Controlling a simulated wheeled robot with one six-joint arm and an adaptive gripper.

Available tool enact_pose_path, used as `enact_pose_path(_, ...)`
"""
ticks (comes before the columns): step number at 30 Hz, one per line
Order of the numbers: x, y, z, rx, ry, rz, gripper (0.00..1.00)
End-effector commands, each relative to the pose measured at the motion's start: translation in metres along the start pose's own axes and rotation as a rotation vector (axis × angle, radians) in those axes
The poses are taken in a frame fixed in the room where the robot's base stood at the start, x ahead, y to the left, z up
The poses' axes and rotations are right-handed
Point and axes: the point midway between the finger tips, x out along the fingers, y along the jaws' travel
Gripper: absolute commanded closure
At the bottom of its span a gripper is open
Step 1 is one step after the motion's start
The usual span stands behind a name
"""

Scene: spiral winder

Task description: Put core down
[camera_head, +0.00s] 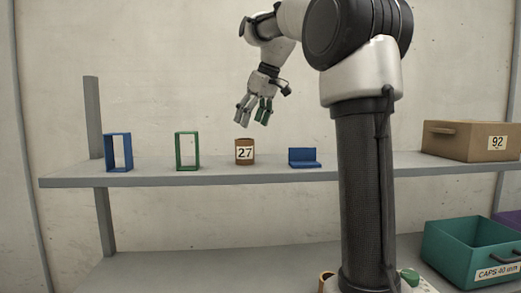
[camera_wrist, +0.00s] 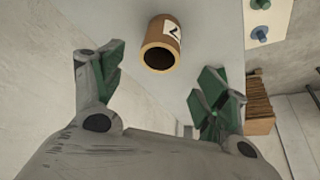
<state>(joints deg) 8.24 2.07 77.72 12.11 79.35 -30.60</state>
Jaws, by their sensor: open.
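The core (camera_head: 244,153) is a short brown hollow tube with a white label reading 27. It stands upright on the grey shelf (camera_head: 220,174), between a green frame and a blue bracket. My gripper (camera_head: 254,116) is above it and slightly to its right, fingers pointing down, open and empty, with a clear gap to the core. In the wrist view the core (camera_wrist: 163,38) shows its dark open end beyond the spread green-padded fingers of my gripper (camera_wrist: 162,68), touching neither.
A blue frame (camera_head: 118,152) and a green frame (camera_head: 187,151) stand left of the core. A blue bracket (camera_head: 303,158) sits to its right. A cardboard box (camera_head: 460,142) marked 92 is at the shelf's right. A teal bin (camera_head: 470,250) is below.

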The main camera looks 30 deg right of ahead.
Motion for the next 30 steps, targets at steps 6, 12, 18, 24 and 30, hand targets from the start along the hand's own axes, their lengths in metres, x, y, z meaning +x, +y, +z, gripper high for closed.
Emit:
enact_pose_path(6, -0.003, -0.016, 0.026, 0.037, -0.008, 0.012, 0.26)
enact_pose_path(12, 0.013, -0.071, 0.137, 0.174, -0.031, 0.066, 0.26)
enact_pose_path(18, 0.059, -0.114, 0.263, 0.299, -0.040, 0.120, 0.26)
enact_pose_path(24, 0.094, -0.132, 0.328, 0.356, -0.042, 0.146, 0.26)
enact_pose_path(30, 0.099, -0.133, 0.336, 0.364, -0.043, 0.149, 0.26)
